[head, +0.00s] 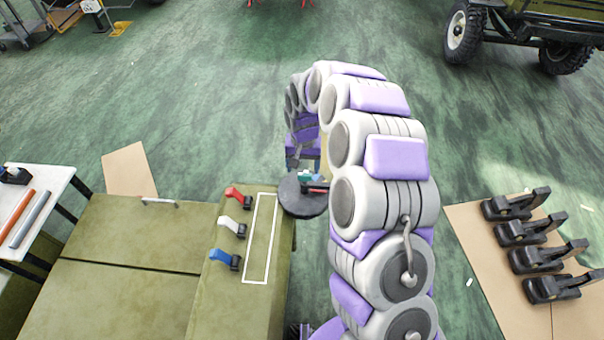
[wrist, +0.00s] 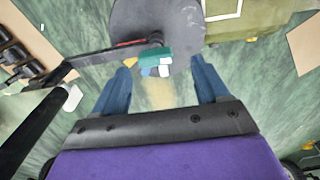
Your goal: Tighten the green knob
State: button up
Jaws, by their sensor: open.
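The green knob (wrist: 156,56) shows in the wrist view over the edge of a dark round disc (wrist: 170,18), with small blue and white parts just below it. In the head view the knob (head: 305,175) is a small green patch above the disc (head: 300,204), partly hidden by my arm. My gripper (wrist: 161,68) is open, its two blue fingers spread to the left and right of the knob. It looks empty, and I cannot tell whether either finger touches the knob. In the head view my gripper (head: 304,160) hangs down at the disc.
A dark bar with a red part (wrist: 132,43) runs left from the knob. Red (head: 237,196), white (head: 231,226) and blue (head: 224,257) handled clamps stand on the olive bench (head: 130,235). Several black clamps (head: 545,250) lie on cardboard at right.

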aim_at(305, 174)
jog(key=f, duration=0.1)
jog(key=d+f, duration=0.1)
jog(key=shift+f, duration=0.3)
jog(key=shift+d+f, duration=0.15)
jog(key=shift+f, duration=0.45)
jog(key=shift+a, duration=0.65)
jog(key=shift+d, duration=0.45)
jog(key=c, duration=0.6)
jog(key=shift+a, duration=0.15)
jog(key=c, duration=0.4)
jog(key=shift+c, duration=0.3)
